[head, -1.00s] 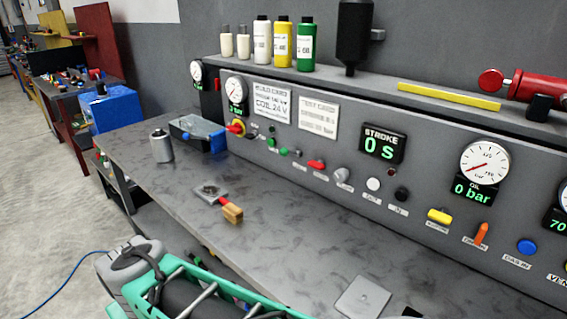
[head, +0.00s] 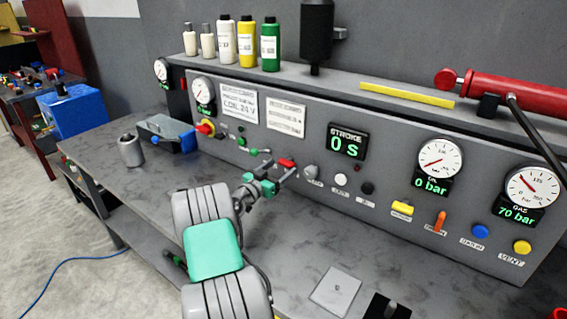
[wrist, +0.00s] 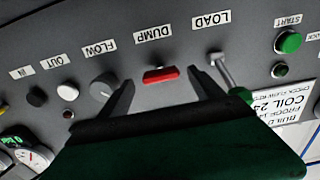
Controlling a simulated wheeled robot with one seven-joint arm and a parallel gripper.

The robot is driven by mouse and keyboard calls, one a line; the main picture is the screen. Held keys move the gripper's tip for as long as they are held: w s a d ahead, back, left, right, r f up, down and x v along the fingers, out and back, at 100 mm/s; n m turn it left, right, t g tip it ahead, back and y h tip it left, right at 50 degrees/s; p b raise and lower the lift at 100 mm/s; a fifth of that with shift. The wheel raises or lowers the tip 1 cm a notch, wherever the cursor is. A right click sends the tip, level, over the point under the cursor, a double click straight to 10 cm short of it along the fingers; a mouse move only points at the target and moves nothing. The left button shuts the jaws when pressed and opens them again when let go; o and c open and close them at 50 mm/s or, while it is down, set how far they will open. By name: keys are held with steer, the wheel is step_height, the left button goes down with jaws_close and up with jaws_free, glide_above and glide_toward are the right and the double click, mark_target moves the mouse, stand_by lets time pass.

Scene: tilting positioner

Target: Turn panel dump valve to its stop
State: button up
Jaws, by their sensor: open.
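The dump valve is a small red handle on the sloped panel, under the DUMP label. It shows in the wrist view (wrist: 161,75) lying roughly level, and in the head view (head: 287,163). My gripper (wrist: 162,82) is open, with one finger on each side of the red handle and gaps to both. In the head view my gripper (head: 277,178) reaches in front of the handle and partly hides the panel below it. I cannot tell how far the fingertips are from the panel face.
Close to the right finger in the wrist view is the LOAD lever (wrist: 222,68). By the left finger is the FLOW knob (wrist: 102,88). The stroke display (head: 347,143) reads 0 S and the oil gauge (head: 439,160) 0 bar. A metal cylinder (head: 131,151) stands on the bench.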

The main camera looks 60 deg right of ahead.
mark_target(286, 163)
steer(key=shift+s+d, duration=0.2)
steer(key=shift+d, duration=1.05)
steer(key=c, duration=1.4)
steer(key=shift+f+n+b, duration=0.15)
steer(key=shift+n+b, duration=0.15)
steer(key=n+b, duration=0.5)
steer(key=n, duration=0.7)
steer(key=shift+n, duration=0.4)
steer(key=shift+n+p, duration=0.35)
steer(key=shift+n, duration=1.95)
